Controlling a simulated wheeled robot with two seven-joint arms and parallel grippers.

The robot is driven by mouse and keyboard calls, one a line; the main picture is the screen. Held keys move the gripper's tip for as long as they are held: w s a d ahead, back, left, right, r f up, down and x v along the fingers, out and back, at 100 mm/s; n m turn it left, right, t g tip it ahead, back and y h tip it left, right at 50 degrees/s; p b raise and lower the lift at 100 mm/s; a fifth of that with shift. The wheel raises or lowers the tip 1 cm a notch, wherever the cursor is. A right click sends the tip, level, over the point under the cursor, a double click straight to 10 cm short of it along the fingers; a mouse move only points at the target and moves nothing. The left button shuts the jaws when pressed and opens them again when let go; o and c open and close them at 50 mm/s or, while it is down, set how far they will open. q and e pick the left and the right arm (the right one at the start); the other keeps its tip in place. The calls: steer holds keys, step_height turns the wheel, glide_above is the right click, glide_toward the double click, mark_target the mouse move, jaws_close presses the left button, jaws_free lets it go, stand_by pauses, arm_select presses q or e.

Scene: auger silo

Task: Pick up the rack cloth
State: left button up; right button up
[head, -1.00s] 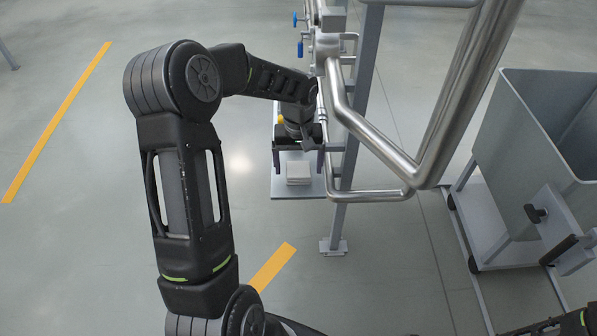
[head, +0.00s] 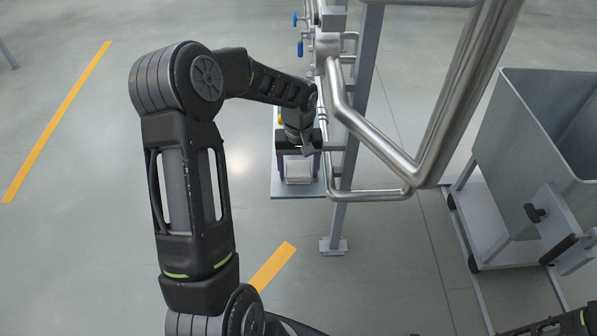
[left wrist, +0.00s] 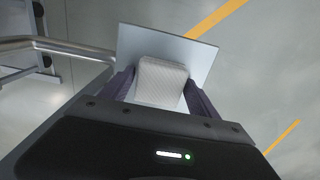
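The rack cloth (head: 299,172) is a white, folded, squarish pad lying on a small grey shelf (head: 299,191) beside the metal post. It also shows in the left wrist view (left wrist: 161,82), where its fine texture is visible. My left gripper (head: 298,166) is over the shelf, pointing down, with its fingers apart, one on each side of the cloth. In the left wrist view the two dark purple fingers (left wrist: 160,94) flank the cloth closely. I cannot tell whether they touch it. The cloth rests on the shelf.
A grey upright post (head: 350,150) and steel pipes (head: 375,150) stand just right of the shelf. A grey wheeled bin (head: 520,140) is at the far right. The floor left of the shelf is open, with yellow line markings (head: 60,115).

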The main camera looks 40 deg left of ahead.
mark_target(298, 168)
arm_select(q)
steer(key=c, duration=1)
steer(key=shift+c, duration=0.2)
steer(key=shift+r, duration=0.1)
step_height(298, 168, up, 10)
steer(key=shift+f, duration=0.1)
